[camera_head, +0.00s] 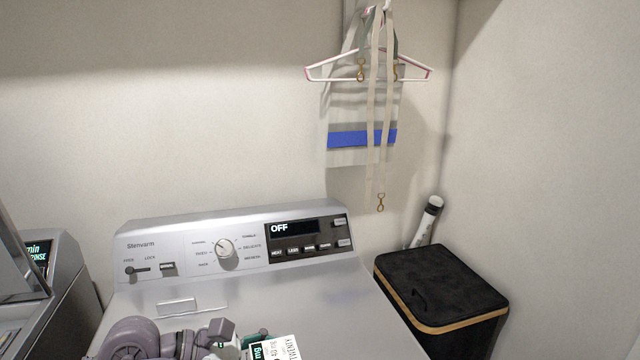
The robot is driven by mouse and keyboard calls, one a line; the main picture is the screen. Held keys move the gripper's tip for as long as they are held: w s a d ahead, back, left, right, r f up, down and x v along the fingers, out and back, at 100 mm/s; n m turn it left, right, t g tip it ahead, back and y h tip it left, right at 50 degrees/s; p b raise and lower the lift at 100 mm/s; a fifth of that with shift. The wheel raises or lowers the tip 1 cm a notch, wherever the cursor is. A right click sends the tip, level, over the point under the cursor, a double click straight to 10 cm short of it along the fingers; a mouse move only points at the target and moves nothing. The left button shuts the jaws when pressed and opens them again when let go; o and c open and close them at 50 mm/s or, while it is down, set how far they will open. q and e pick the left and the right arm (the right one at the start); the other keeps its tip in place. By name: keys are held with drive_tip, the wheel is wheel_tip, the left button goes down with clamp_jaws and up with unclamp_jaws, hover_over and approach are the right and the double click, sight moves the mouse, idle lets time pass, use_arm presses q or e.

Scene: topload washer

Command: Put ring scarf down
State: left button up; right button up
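No thing is plainly recognisable as a ring scarf. A grey-white cloth with a blue band (345,139) hangs on the wall at the back, and I cannot tell whether it is the scarf. Beige straps with brass clips (381,170) hang in front of it. My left gripper (215,342) is low at the bottom edge, over the washer top (300,305). It is beside a white-and-teal labelled item (272,347); its fingertips are not clear, so I cannot tell whether they touch it. My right gripper is not in view.
The washer's control panel (240,240) reads OFF. A black lidded hamper with a wooden rim (440,285) stands right of the washer, with a white tube (427,222) behind it. A pink-and-white hanger (330,77) is on the wall. Another machine (60,280) stands left.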

use_arm(q)
drive_tip(key=s+a+f+n+t, duration=0.1)
drive_tip(key=a+f, duration=0.1)
drive_tip(key=a, duration=0.2)
drive_tip(key=s+a+f+n+t+y, duration=0.1)
drive_tip(key=s+a+f, duration=0.1)
drive_tip(key=a, duration=0.3)
drive_tip(key=s+a+f+n+t+y, duration=0.1)
drive_tip(key=s+a+f, duration=0.1)
drive_tip(key=a, duration=0.2)
drive_tip(key=shift+s+a+f+n+t, duration=0.1)
drive_tip(key=shift+a+f+n+t, duration=0.15)
drive_tip(key=shift+f+n+t, duration=0.05)
drive_tip(key=shift+c, duration=0.2)
